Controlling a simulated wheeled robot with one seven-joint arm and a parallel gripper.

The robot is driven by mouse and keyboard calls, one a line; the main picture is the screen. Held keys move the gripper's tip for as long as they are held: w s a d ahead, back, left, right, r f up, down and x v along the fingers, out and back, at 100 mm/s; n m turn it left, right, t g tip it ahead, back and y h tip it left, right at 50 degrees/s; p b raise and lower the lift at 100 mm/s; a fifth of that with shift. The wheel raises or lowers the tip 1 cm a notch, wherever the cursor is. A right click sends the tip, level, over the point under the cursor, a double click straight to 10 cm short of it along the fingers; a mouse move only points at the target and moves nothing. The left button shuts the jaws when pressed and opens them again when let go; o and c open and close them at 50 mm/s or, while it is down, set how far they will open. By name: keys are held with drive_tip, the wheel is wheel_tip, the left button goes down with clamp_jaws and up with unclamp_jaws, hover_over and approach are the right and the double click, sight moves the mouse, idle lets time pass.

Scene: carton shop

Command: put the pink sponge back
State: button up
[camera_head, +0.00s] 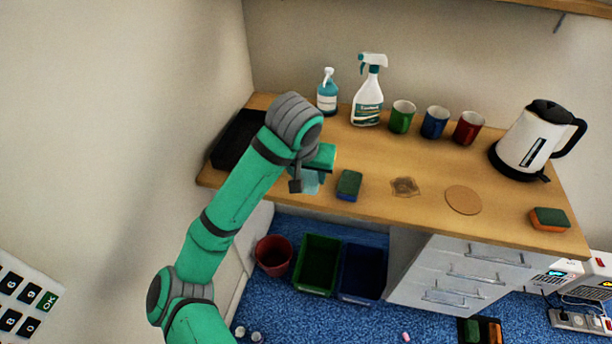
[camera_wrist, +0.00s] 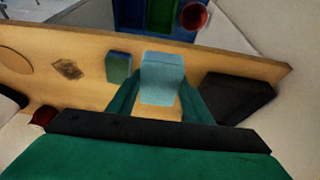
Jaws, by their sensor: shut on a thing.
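My gripper (camera_wrist: 160,98) is shut on a light blue block (camera_wrist: 163,78) above the left part of the wooden counter. In the head view this block (camera_head: 311,183) is partly hidden by my gripper. I see no clearly pink sponge. A sponge with a dark green top and blue base (camera_head: 349,186) lies on the counter just right of my gripper; it also shows in the wrist view (camera_wrist: 118,67). A sponge with a green top and orange base (camera_head: 549,220) lies at the counter's right end.
A black tray (camera_head: 228,150) lies at the counter's left end. A brown stain (camera_head: 405,187) and a round cork mat (camera_head: 463,200) are mid-counter. Bins (camera_head: 317,262) and a small pink thing (camera_head: 406,337) are on the floor.

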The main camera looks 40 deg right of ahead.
drive_tip(key=w+d+f, duration=0.2)
drive_tip(key=d, duration=0.1)
drive_tip(key=shift+w, duration=0.2)
drive_tip(key=w+f, duration=0.1)
drive_tip(key=w+d+f, duration=0.1)
drive_tip(key=f, duration=0.1)
drive_tip(key=w+d+f, duration=0.1)
drive_tip(key=shift+w+f, duration=0.1)
drive_tip(key=shift+f, duration=0.1)
drive_tip(key=shift+w+d+f, duration=0.2)
drive_tip(key=shift+w+f, duration=0.3)
drive_tip(key=shift+f, duration=0.05)
drive_tip(key=shift+w+f, duration=0.1)
drive_tip(key=shift+f, duration=1.45)
drive_tip(key=o, duration=1)
drive_tip(key=v, duration=1.2)
